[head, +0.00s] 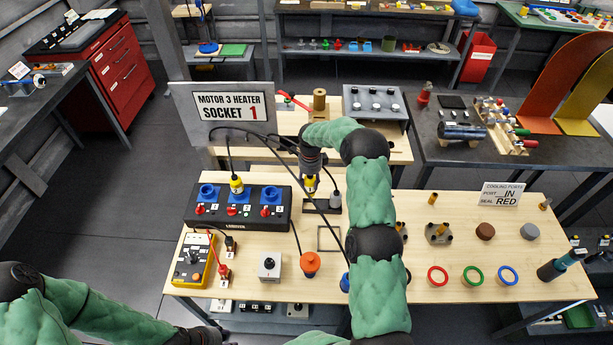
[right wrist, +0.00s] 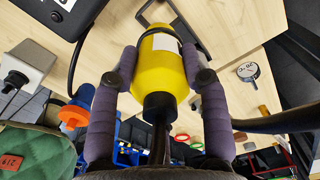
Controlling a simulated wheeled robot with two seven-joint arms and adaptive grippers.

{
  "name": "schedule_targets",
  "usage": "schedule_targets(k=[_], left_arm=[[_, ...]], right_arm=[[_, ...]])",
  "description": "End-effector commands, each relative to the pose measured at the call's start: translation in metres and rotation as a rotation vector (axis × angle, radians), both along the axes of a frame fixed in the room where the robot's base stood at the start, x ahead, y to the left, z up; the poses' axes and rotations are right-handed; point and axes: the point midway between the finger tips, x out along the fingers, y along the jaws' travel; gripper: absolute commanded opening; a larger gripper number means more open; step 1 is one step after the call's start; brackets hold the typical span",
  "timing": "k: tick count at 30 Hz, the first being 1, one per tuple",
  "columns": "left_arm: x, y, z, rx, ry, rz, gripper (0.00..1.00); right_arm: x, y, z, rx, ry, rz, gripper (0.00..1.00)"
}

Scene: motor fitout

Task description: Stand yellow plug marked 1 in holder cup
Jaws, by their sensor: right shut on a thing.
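My right gripper (head: 311,178) is shut on a yellow plug (head: 311,185), held above the wooden bench near a dark flat base (head: 321,207). In the right wrist view the yellow plug (right wrist: 163,68) sits between the two padded fingers (right wrist: 160,72). It has a white label, whose marking I cannot read, and a black neck with a cable towards me. Another yellow plug (head: 237,185) stands in the middle blue socket of the black box (head: 270,222). I cannot tell for sure which thing is the holder cup. My left arm is at the lower left, its fingers out of view.
A sign reading "MOTOR 3 HEATER SOCKET 1" (head: 228,107) stands behind the box. A yellow meter (head: 192,260), a grey box with a black knob (head: 269,266) and an orange part (head: 310,263) are in front. Black cables arch across. Coloured rings lie at the right.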

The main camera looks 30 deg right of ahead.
Motion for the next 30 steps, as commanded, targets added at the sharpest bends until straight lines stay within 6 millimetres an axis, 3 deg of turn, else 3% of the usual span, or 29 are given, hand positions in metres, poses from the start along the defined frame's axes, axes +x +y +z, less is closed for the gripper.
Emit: schedule_targets(k=[15, 30], left_arm=[[0.0, 0.0, -0.011, 0.0, -0.001, 0.0, 0.4], [0.0, 0.0, -0.045, 0.0, -0.001, 0.0, 0.4]], right_arm=[[0.001, 0.0, -0.001, 0.0, -0.004, -0.012, 0.08], [0.0, 0.0, -0.043, 0.0, -0.001, -0.012, 0.08]])
